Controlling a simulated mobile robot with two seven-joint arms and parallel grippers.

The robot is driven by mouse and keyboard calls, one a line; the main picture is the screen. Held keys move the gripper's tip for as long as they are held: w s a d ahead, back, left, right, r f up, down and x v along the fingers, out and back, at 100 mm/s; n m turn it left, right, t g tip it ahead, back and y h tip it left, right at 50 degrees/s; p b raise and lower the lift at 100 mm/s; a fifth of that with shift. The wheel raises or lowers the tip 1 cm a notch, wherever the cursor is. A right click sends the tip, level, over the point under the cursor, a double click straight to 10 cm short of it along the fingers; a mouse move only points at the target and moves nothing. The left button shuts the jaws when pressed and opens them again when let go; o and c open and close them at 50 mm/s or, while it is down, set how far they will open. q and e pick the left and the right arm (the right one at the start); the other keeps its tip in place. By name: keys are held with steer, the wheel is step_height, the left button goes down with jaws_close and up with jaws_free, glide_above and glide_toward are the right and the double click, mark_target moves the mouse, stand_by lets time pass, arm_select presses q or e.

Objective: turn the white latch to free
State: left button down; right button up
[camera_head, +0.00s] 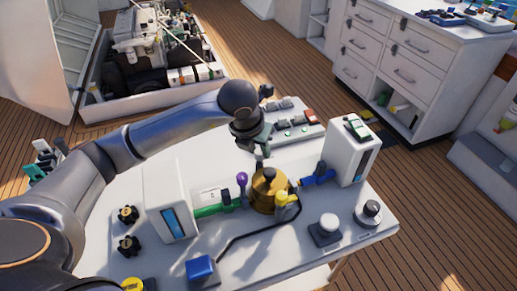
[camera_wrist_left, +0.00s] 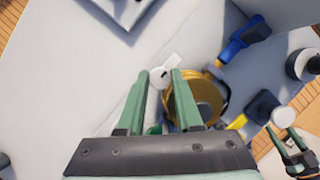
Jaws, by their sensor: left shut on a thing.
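The white latch (camera_wrist_left: 160,76) shows in the left wrist view as a small round white piece with a flat tab, between my left fingertips. My left gripper (camera_head: 261,163) reaches down from the left arm, above the far side of the brass drum (camera_head: 270,190), and is shut on the latch. In the wrist view the gripper (camera_wrist_left: 161,72) has its two green fingers on either side of it. The brass drum (camera_wrist_left: 207,97) is just right of the fingers. In the head view the fingers and drum hide the latch. A second green-fingered gripper (camera_wrist_left: 290,136) is partly cut off in the wrist view's lower right corner.
A purple-knobbed lever (camera_head: 242,180), a yellow handle (camera_head: 286,198) and a blue handle (camera_head: 318,178) crowd the drum. White boxes (camera_head: 170,202) (camera_head: 343,150) stand either side. A button panel (camera_head: 292,127) lies behind. A white button (camera_head: 327,222) and black knob (camera_head: 368,212) are in front right.

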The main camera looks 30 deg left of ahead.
stand_by(0.3)
arm_select(q)
steer(key=c, duration=0.6)
jaws_free()
steer(key=v, duration=1.2)
steer(key=shift+r+p, duration=0.3)
